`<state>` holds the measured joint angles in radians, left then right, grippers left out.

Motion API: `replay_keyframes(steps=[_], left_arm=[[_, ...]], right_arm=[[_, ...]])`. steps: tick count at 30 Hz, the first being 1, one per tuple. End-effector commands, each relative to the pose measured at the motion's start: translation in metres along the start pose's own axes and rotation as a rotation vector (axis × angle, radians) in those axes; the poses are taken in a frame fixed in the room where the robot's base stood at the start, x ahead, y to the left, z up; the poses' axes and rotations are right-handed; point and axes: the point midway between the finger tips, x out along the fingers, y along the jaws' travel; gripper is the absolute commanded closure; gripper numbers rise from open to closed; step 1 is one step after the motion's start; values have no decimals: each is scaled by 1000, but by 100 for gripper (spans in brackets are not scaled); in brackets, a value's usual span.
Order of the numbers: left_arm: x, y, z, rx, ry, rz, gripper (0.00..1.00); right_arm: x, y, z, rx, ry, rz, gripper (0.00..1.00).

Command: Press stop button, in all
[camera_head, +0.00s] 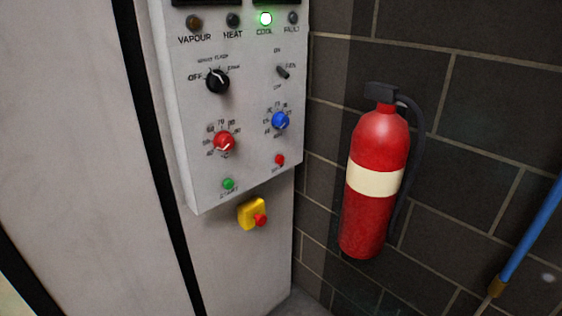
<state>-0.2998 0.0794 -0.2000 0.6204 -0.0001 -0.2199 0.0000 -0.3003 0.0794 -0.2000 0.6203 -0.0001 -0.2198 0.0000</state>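A light grey control panel (195,133) hangs on the booth wall at the upper middle of the head view. A small red button (280,160) sits at its lower right; the label under it is too small to read with certainty. A green button (228,184) with a blurred label sits at the lower left of the panel. Below the panel, a yellow box (248,212) carries a red mushroom button (261,220). Neither of my grippers is in view, and nothing touches the buttons.
The panel has a black knob (217,82), red knob (224,142), blue knob (280,121), a toggle switch (283,72) and a lit green COOL lamp (265,19). A red fire extinguisher (375,215) hangs on the dark wall to the right. A blue pole (535,228) is at far right.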

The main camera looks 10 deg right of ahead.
Motion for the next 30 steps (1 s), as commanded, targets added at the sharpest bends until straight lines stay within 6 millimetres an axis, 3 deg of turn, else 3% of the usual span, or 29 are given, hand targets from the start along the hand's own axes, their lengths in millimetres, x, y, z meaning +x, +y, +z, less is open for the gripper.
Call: replay_keyframes(steps=[1,3,4,30], left_arm=[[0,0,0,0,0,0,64],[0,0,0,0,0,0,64],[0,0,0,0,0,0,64],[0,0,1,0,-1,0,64]], right_arm=[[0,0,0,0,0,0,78],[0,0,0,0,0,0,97],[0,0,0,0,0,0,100],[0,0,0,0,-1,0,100]])
